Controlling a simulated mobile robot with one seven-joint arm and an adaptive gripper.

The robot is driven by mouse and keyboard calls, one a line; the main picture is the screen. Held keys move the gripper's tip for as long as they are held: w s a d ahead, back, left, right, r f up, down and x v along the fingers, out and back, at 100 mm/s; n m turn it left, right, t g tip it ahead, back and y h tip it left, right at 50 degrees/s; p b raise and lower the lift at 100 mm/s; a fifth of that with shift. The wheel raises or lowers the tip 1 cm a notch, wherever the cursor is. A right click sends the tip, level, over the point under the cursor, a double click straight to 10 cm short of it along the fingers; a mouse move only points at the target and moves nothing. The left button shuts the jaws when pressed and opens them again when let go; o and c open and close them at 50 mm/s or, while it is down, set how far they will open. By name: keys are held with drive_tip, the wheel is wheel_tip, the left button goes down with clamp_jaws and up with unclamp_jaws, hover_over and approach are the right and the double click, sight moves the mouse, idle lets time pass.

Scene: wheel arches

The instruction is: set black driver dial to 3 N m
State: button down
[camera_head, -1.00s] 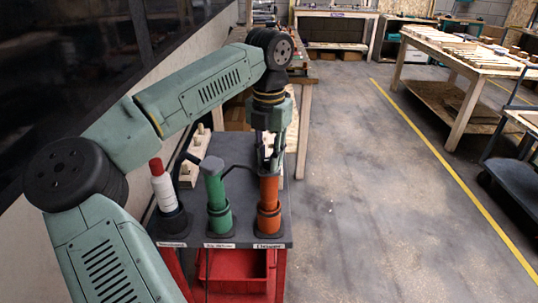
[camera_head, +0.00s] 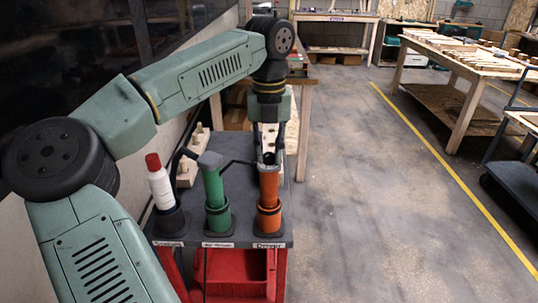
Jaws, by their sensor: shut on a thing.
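The dial's scale and setting are too small to read.
A green tool (camera_head: 214,187) and a white tool with a red cap (camera_head: 160,184) stand to the left in holders. Wooden pegged blocks (camera_head: 190,160) lie behind them. A red bin (camera_head: 235,270) sits below the bench top (camera_head: 240,180).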

sight(269, 154)
drive_tip(key=shift+n+b, duration=0.6)
drive_tip(key=shift+n, duration=1.4)
drive_tip(key=c, duration=1.4)
unclamp_jaws()
wheel_tip(269, 154, up, 12)
